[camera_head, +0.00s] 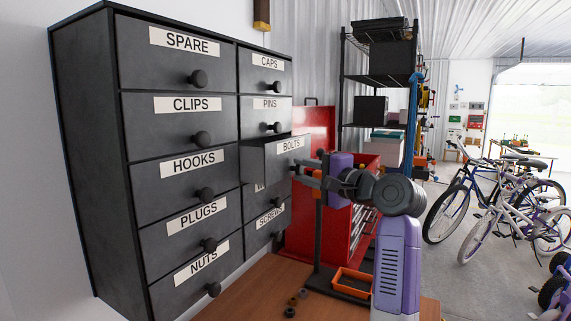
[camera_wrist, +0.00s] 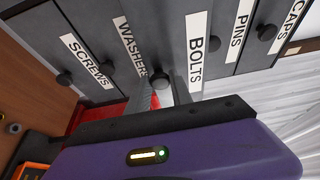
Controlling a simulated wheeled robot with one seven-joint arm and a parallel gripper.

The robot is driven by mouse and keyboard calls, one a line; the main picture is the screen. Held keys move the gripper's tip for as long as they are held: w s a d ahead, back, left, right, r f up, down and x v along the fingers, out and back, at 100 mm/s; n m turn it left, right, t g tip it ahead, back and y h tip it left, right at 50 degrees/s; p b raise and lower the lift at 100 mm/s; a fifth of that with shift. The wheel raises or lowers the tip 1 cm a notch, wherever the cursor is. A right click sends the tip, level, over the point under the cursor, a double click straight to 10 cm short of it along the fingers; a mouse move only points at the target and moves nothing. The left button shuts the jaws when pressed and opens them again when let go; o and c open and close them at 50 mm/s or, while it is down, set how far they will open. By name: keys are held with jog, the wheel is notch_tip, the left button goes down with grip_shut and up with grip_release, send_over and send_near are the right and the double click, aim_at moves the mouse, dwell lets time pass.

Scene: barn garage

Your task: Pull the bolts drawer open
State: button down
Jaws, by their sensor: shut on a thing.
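The dark grey bolts drawer (camera_head: 270,157), labelled BOLTS, is in the right column of the wall cabinet. It stands out from the cabinet front, partly open, with its side wall showing. In the wrist view the drawer front (camera_wrist: 192,80) faces my gripper. My gripper (camera_head: 300,174) is at the drawer's front, below and right of the label. In the wrist view its two fingers (camera_wrist: 168,92) are shut on the drawer's round dark knob (camera_wrist: 157,86). The drawer's inside is hidden.
The dark cabinet (camera_head: 82,120) holds several other knobbed, labelled drawers, all closed. The washers drawer (camera_wrist: 127,45) is just below, its label partly hidden. A wooden worktop (camera_head: 250,287) lies below with small nuts and an orange tray (camera_head: 352,284). A red tool chest (camera_head: 314,130) stands behind my arm.

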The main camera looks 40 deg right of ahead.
jog(key=s, duration=0.1)
jog(key=s+d, duration=0.1)
jog(key=s, duration=0.1)
jog(key=s+p, duration=0.1)
jog(key=s, duration=0.1)
jog(key=shift+d, duration=0.4)
jog(key=c, duration=1.2)
grip_release()
jog(key=s+b, duration=0.1)
jog(key=s, duration=0.6)
jog(key=shift+s+a, duration=0.2)
jog(key=shift+s, duration=0.2)
